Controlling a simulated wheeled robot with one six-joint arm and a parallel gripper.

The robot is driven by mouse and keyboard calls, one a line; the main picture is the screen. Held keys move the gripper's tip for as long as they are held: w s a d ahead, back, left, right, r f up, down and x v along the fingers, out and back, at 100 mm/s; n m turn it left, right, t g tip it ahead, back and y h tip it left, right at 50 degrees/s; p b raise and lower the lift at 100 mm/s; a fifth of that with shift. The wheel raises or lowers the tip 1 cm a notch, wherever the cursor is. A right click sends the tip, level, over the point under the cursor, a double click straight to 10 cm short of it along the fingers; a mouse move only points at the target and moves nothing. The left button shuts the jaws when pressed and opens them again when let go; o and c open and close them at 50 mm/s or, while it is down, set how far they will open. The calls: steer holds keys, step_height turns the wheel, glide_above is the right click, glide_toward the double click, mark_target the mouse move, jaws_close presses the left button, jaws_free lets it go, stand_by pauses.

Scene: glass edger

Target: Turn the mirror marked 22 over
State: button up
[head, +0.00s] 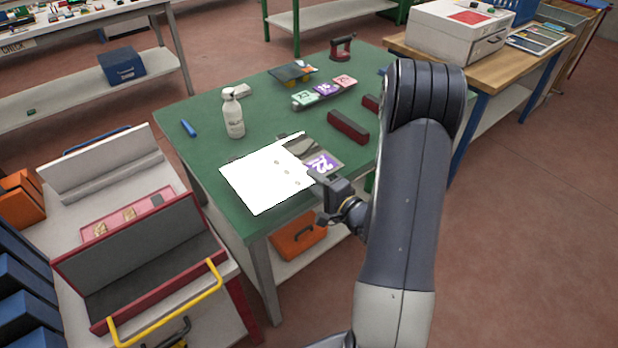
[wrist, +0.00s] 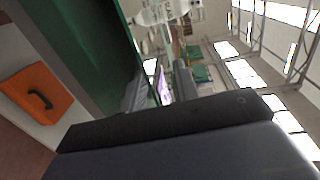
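The mirror marked 22 (head: 322,163) shows a purple label with a white 22, near the front right edge of the green table (head: 200,150). A bright white flat area (head: 262,182) with a few grey spots lies directly left of the label; I cannot tell whether it is part of this mirror or a separate sheet. My gripper (head: 322,187) is low at the table's front edge, right beside the label. Its dark finger (wrist: 170,122) crosses the wrist view, with a purple patch (wrist: 163,85) beyond it. Whether the fingers touch or hold the mirror is hidden.
A white bottle (head: 233,115) stands behind the white area. A dark red padded block (head: 348,127) lies to the right, near my arm. Several labelled pieces (head: 326,90) lie farther back. An orange case (head: 298,238) is under the table. A cart (head: 140,250) stands at left.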

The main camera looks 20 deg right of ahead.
steer(key=v, duration=0.7)
steer(key=shift+s, duration=0.35)
steer(key=shift+d, duration=0.1)
